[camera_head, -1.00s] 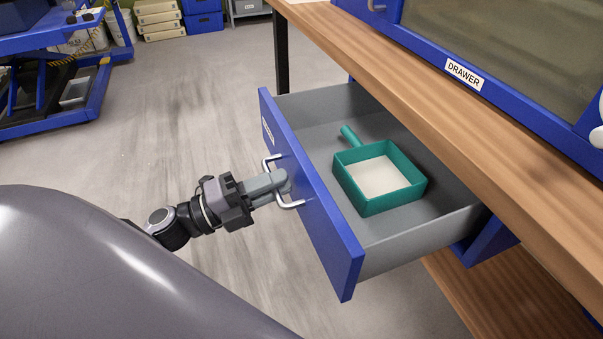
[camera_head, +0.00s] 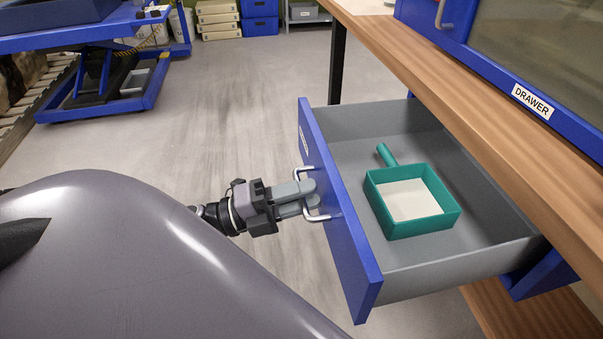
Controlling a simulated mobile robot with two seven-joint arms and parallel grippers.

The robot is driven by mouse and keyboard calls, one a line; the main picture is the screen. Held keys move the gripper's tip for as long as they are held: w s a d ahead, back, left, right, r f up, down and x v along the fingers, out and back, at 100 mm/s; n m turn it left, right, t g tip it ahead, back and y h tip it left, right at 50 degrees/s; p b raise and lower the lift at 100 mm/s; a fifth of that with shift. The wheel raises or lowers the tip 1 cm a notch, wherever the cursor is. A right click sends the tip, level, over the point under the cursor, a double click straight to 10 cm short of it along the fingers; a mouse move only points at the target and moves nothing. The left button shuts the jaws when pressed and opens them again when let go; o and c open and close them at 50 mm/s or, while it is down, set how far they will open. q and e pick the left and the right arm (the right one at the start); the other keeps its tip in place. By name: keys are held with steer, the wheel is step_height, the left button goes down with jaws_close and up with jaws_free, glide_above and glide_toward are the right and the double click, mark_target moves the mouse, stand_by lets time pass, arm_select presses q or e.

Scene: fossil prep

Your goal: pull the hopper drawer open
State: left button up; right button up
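The hopper drawer (camera_head: 340,220) has a blue front and grey inside. It stands well out from under the wooden bench, with its inside in full view. A silver bar handle (camera_head: 303,172) is on its front. My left gripper (camera_head: 306,196) reaches in from the left, its grey fingers closed around the middle of the handle, in front of the drawer face. My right gripper is not in view.
A teal square scoop (camera_head: 408,224) with pale contents lies in the drawer. The wooden bench (camera_head: 455,95) carries a blue cabinet with a DRAWER label (camera_head: 532,101). Blue lift tables stand back left. Floor (camera_head: 235,110) left of the drawer is clear.

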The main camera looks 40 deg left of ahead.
arm_select(q)
steer(key=v, duration=0.7)
stand_by(0.7)
